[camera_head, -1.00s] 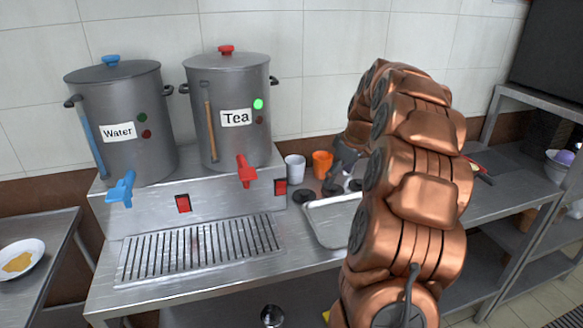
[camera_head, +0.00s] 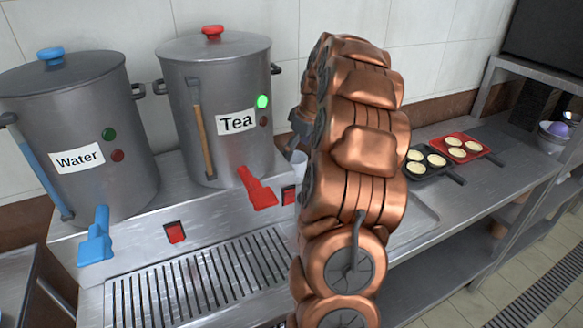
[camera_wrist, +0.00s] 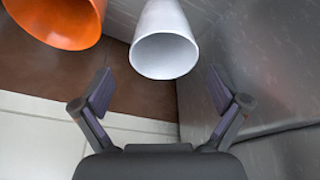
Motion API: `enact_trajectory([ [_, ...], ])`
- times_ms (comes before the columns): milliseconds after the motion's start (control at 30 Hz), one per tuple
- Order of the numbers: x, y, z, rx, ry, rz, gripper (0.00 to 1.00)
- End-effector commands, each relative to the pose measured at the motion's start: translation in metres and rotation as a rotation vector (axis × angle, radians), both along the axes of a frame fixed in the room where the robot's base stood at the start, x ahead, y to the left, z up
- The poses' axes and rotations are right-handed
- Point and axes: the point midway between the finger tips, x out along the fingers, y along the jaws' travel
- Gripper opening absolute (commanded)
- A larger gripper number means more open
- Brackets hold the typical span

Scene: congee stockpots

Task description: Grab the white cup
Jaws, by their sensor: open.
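The white cup (camera_wrist: 163,50) shows at the upper middle of the wrist view, just beyond and between the spread fingers of my gripper (camera_wrist: 163,97). My gripper is open and empty, with no finger touching the cup that I can see. In the head view the white cup (camera_head: 299,164) is a small pale shape right of the tea pot, mostly hidden behind my arm. My gripper (camera_head: 297,130) is partly in view there, just above the cup. An orange cup (camera_wrist: 58,18) stands left of the white cup in the wrist view; my arm hides it in the head view.
The tea pot (camera_head: 222,115) with its red tap (camera_head: 257,188) stands close left of the cup. The water pot (camera_head: 75,140) is farther left. Two trays of round pale items, one black (camera_head: 429,171) and one red (camera_head: 461,152), lie on the counter at right.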

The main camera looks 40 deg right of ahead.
Motion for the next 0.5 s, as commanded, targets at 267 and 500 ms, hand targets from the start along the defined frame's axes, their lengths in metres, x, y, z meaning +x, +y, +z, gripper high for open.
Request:
enact_trajectory([
  [267, 0.001, 0.002, -0.014, 0.001, -0.001, -0.001, 0.98],
  [500, 0.004, 0.008, -0.043, 0.004, 0.003, 0.003, 0.98],
])
